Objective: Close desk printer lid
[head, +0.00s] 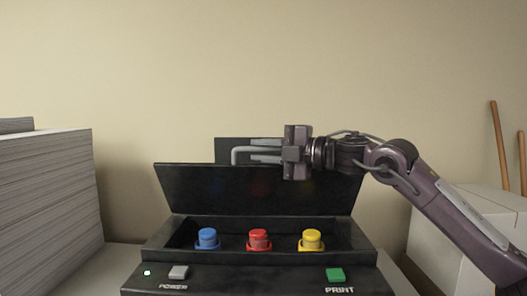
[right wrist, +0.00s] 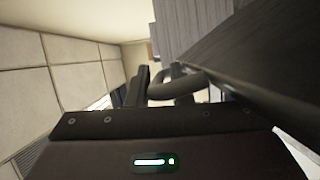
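The black desk printer (head: 260,279) stands in front of me with its lid (head: 255,190) raised and tilted back. A grey bar handle (head: 235,156) is at the lid's top edge, and it also shows curved in the right wrist view (right wrist: 175,86). My right gripper (head: 265,150) is at the lid's top edge, its fingers pointing left along the handle. The fingers look apart, with the handle near or between them; contact cannot be told. Blue (head: 207,239), red (head: 259,240) and yellow (head: 312,240) cartridges sit in the open bay. My left gripper is not in view.
A tall stack of paper (head: 50,195) stands at left. White boxes (head: 465,235) stand at right, behind my right arm. A grey power button (head: 178,272) and green print button (head: 335,275) are on the front panel. A plain wall is behind.

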